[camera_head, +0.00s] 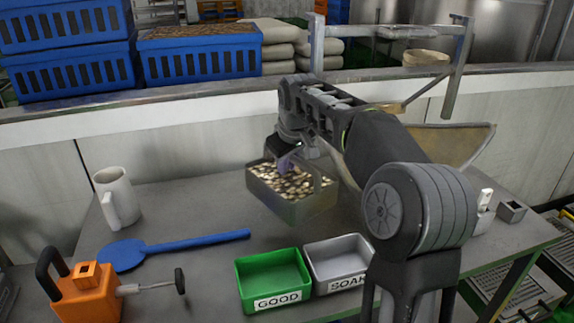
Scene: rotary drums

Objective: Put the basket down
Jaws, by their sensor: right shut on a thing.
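The basket (292,212) is a grey-olive rectangular box filled with brown and pale beans, in the middle of the table. My right gripper (286,162) reaches down from above at its far side and is shut on the basket; the exact grip point is partly hidden by the gripper. The basket looks level. I cannot tell whether its bottom touches the table (200,205) or hangs just above it. My left gripper is not in view.
A green GOOD tray (272,278) and a grey SOAK tray (338,262) stand in front of the basket. Bare table lies between mug and basket.

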